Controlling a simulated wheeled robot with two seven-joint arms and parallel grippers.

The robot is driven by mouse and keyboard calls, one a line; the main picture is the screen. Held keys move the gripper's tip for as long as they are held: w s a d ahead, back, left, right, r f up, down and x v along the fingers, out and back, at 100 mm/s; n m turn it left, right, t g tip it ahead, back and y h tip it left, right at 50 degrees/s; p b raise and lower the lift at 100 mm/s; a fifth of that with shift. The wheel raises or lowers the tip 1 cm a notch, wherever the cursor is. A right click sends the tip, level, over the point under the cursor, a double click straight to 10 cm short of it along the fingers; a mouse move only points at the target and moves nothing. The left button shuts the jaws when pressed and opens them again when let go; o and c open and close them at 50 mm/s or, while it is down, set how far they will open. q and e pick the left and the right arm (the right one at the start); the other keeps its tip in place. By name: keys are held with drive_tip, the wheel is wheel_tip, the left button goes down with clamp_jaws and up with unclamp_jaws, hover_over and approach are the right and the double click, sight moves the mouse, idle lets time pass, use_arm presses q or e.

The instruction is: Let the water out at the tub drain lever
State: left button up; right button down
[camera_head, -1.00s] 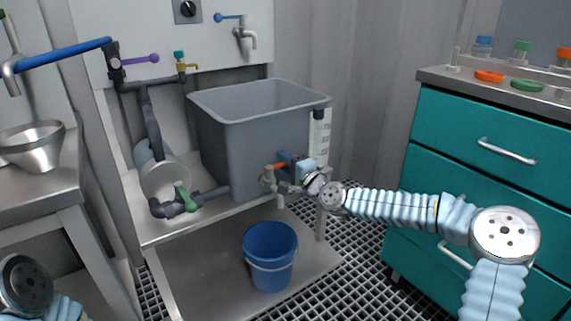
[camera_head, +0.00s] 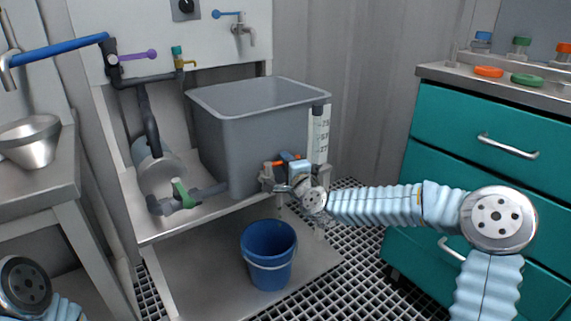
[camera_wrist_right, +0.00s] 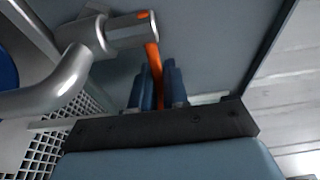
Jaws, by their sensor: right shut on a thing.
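The grey tub (camera_head: 235,150) stands on the steel shelf, with a metal drain tap (camera_head: 267,178) low on its front. The tap's orange lever (camera_head: 278,161) is partly hidden by my right gripper (camera_head: 287,160). In the right wrist view, the orange lever (camera_wrist_right: 154,62) runs from the metal tap body (camera_wrist_right: 115,32) down between the blue fingers of my right gripper (camera_wrist_right: 157,88), which is shut on it. The tap's curved spout (camera_wrist_right: 60,85) shows at left there. I cannot make out any water. My left gripper is out of view.
A blue bucket (camera_head: 267,268) stands on the lower shelf, below the tap. Pipes with a green lever (camera_head: 183,193) lie left of the tub. A graduated level tube (camera_head: 321,135) is at its right corner. Teal drawers (camera_head: 480,150) stand at right.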

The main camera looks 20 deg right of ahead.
drive_tip(key=c, duration=1.2)
unclamp_jaws()
drive_tip(key=shift+s+d+p, duration=0.15)
drive_tip(key=shift+s+d, duration=0.05)
drive_tip(key=shift+s, duration=2.1)
drive_tip(key=shift+s+d+p, duration=0.15)
drive_tip(key=shift+s+d, duration=0.05)
drive_tip(key=shift+s, duration=2.1)
drive_tip(key=shift+s+d+p, duration=0.15)
drive_tip(key=shift+s+d, duration=0.05)
drive_tip(key=shift+s, duration=2.1)
